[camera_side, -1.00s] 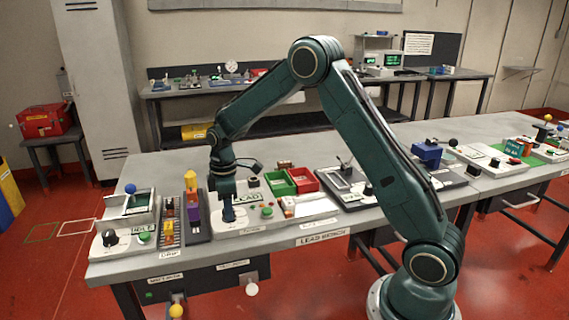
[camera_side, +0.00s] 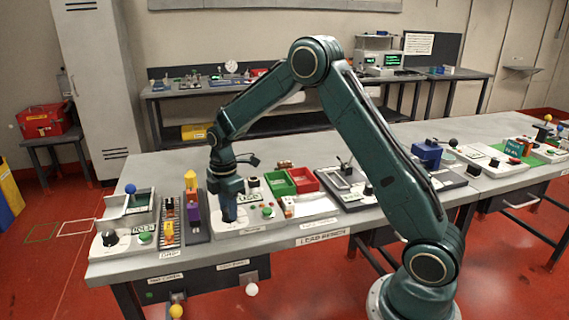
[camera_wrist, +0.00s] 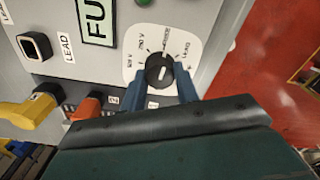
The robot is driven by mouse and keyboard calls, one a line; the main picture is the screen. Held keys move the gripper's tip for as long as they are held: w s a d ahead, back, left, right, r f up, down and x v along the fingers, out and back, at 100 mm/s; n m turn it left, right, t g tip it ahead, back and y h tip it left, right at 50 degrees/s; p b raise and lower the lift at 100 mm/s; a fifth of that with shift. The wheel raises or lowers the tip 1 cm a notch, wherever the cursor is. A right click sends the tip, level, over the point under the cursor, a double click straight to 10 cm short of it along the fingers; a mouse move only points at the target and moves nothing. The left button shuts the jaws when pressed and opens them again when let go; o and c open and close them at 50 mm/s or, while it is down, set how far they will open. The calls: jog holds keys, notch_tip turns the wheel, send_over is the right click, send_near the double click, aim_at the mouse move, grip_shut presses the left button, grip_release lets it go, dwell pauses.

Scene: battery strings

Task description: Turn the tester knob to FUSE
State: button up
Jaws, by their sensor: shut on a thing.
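The tester knob (camera_wrist: 159,72) is a round black dial with a white mark, on a white labelled plate (camera_wrist: 140,45) in the wrist view. My gripper (camera_wrist: 160,82) is shut on the knob, with one blue finger on each side of it. In the side view my gripper (camera_side: 229,213) points straight down at the tester (camera_side: 255,224), and its fingers hide the knob. The tester's display (camera_wrist: 97,18) shows green-framed text starting with "FU"; the rest is cut off at the picture's edge. The small scale labels are hard to read.
A black button (camera_wrist: 34,46) labelled LEAD, a yellow clip (camera_wrist: 28,110) and an orange-red clip (camera_wrist: 85,107) sit near the knob. Green (camera_side: 279,184) and red (camera_side: 303,181) bins stand behind the tester. A battery rack (camera_side: 195,225) stands close on the left.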

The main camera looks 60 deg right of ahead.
jog(key=shift+n, duration=0.6)
jog(key=o, duration=0.8)
jog(key=shift+r, duration=0.1)
jog(key=shift+r, duration=1.6)
jog(key=shift+r, duration=0.1)
